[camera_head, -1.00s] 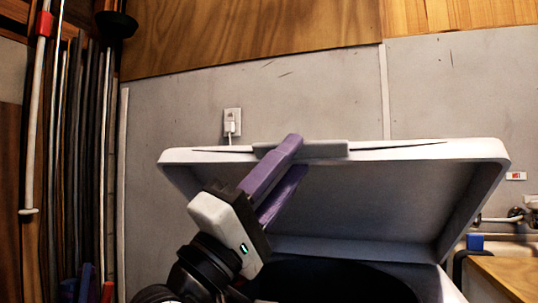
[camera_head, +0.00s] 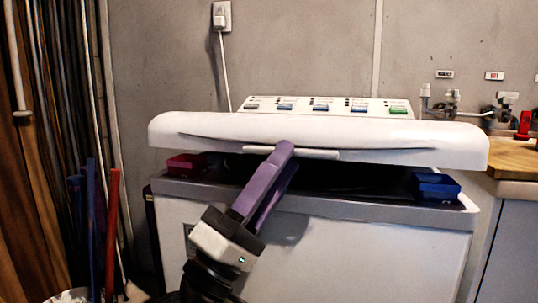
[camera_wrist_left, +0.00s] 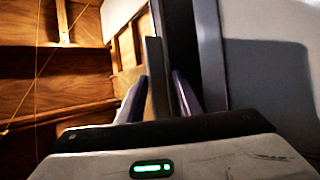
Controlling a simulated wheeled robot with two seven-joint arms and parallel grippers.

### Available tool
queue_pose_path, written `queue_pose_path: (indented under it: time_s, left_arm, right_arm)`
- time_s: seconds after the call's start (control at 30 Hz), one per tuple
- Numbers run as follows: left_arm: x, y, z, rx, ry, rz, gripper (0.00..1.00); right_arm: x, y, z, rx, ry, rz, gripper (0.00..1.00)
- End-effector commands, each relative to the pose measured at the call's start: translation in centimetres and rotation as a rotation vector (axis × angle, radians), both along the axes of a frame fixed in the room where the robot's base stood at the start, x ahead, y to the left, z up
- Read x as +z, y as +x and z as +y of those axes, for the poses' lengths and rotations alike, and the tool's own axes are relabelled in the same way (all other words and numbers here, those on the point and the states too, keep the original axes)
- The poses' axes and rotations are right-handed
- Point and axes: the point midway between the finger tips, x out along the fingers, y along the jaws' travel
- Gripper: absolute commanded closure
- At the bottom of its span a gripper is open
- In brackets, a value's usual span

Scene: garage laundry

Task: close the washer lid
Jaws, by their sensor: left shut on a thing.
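The washer (camera_head: 320,235) is a white top-loader in the middle of the head view. Its white lid (camera_head: 390,138) is nearly level, with a dark gap left between it and the washer's top. My left gripper (camera_head: 285,150) has purple fingers and is shut on the light lid handle (camera_head: 318,154) at the lid's front edge. In the left wrist view, the gripper's fingers (camera_wrist_left: 160,95) point away on either side of a narrow strip. My right gripper is in neither view.
A dark red box (camera_head: 187,164) and a blue box (camera_head: 437,187) sit on the washer's top rim, under the lid's edge. The control panel (camera_head: 325,106) stands behind the lid. A wooden counter (camera_head: 515,160) is at right, and poles (camera_head: 112,230) stand at left.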

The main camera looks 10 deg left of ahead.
Motion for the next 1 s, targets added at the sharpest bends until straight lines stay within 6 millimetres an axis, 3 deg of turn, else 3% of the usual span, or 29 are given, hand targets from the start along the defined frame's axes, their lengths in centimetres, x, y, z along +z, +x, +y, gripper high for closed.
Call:
queue_pose_path:
  time_s: [0.03, 0.33, 0.37, 0.4, 1.0]
  left_arm:
    - [-1.41, 1.02, -0.33, -0.001, 0.020, 0.037, 1.00]
    - [-1.39, 1.03, -0.17, 0.001, 0.018, 0.036, 1.00]
    - [-1.39, 1.03, -0.16, 0.001, 0.018, 0.036, 0.65]
    - [-1.36, 1.02, -0.15, 0.001, 0.018, 0.036, 0.58]
    - [-1.09, 0.97, -0.05, 0.004, 0.015, 0.029, 0.58]
  right_arm:
    - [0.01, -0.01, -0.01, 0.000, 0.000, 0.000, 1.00]
    - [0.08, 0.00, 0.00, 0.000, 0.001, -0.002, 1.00]
    - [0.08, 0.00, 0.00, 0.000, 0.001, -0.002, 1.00]
    - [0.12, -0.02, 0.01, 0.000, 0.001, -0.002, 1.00]
    - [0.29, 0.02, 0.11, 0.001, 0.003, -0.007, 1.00]
